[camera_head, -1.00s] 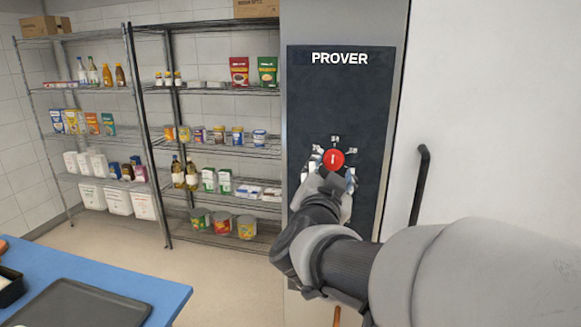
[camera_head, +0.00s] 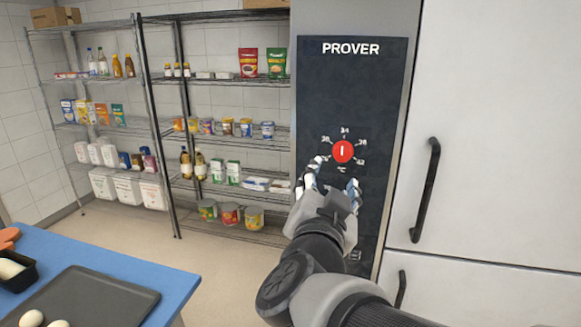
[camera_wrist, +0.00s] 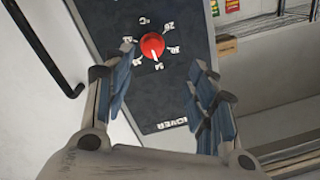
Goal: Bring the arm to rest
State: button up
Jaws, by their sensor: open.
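My gripper (camera_head: 334,180) is open and empty in front of the prover's dark control panel (camera_head: 350,85). The red knob (camera_head: 343,151) sits on that panel, with a light pointer line and a ring of numbers around it. In the head view the knob shows just above my fingertips. In the wrist view my gripper (camera_wrist: 160,95) has its two fingers spread wide, and the knob (camera_wrist: 152,45) lies beyond them, with a visible gap. The pointer appears to aim at the number at the top of the dial in the head view.
A white door with a black handle (camera_head: 425,190) is to the right of the panel. Wire shelves (camera_head: 215,85) with packets, bottles and tins stand at left. A blue table (camera_head: 165,285) with a dark tray (camera_head: 88,300) and dough pieces is at lower left.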

jog(key=s+a+f+n+g+y, duration=0.4)
jog(key=s+f+n+g+y, duration=0.1)
jog(key=s+f+n+y, duration=0.25)
jog(key=s+d+f+g+h, duration=0.1)
jog(key=s+d+f+g, duration=0.2)
jog(key=s, duration=0.5)
jog(key=s+d+f+n+g+h, duration=0.1)
jog(key=s+d+f+g+h, duration=0.1)
jog(key=s+d+f+g, duration=0.2)
jog(key=s+d+f, duration=0.2)
jog(key=s+f, duration=0.2)
jog(key=s, duration=0.1)
jog(key=shift+s+f+g, duration=0.2)
jog(key=shift+f+g, duration=0.05)
jog(key=shift+g, duration=0.05)
jog(key=shift+o, duration=0.2)
jog(key=shift+n, duration=0.25)
